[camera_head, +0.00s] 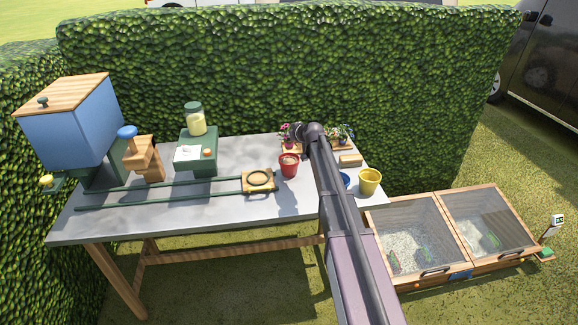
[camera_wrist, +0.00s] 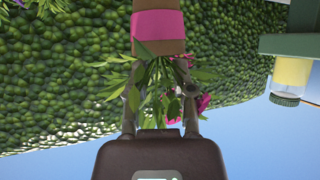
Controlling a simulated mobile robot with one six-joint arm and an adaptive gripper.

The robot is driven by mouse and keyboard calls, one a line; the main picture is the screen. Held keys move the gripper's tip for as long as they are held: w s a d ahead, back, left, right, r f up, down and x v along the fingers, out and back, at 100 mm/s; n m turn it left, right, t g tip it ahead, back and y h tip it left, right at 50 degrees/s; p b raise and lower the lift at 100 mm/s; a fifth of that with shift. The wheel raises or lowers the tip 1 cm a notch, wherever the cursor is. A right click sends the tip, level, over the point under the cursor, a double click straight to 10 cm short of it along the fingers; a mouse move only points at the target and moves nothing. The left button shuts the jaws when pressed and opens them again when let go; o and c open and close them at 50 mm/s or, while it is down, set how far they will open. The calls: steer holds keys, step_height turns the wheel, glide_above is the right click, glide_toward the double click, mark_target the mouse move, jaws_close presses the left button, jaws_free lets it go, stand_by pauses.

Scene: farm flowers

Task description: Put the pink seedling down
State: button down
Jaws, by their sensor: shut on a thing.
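The pink seedling, a leafy plant with magenta flowers and a magenta band (camera_wrist: 158,24) on its brown pot, is in my gripper (camera_wrist: 160,72) in the wrist view. The fingers close on it from both sides, amid its leaves. The wrist picture is upside down, so the pot shows at the top. In the head view, my gripper is mostly hidden behind my arm at the back right of the table. Pink flowers (camera_head: 286,130) show just left of the arm. I cannot tell whether the pot touches anything below.
A red pot (camera_head: 289,166) stands before the flowers on the grey table (camera_head: 215,205). A yellow pot (camera_head: 369,182) and a partly hidden blue pot (camera_head: 346,180) stand right of my arm. Other flowers (camera_head: 343,132) and a wooden block (camera_head: 351,160) are behind them. A hedge (camera_head: 280,65) closes the back.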

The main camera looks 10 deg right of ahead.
mark_target(291, 148)
steer(key=shift+f+b, duration=3.05)
steer(key=shift+f, duration=0.1)
steer(key=shift+f, duration=0.1)
steer(key=shift+f+b, duration=1.8)
steer(key=shift+b, duration=0.1)
steer(key=shift+f, duration=0.15)
steer(key=shift+c, duration=2.4)
jaws_free()
steer(key=shift+r, duration=0.2)
steer(key=shift+s+r, duration=0.15)
steer(key=p+v, duration=0.6)
steer(key=v, duration=0.5)
steer(key=shift+s+r, duration=0.15)
steer(key=shift+s, duration=0.1)
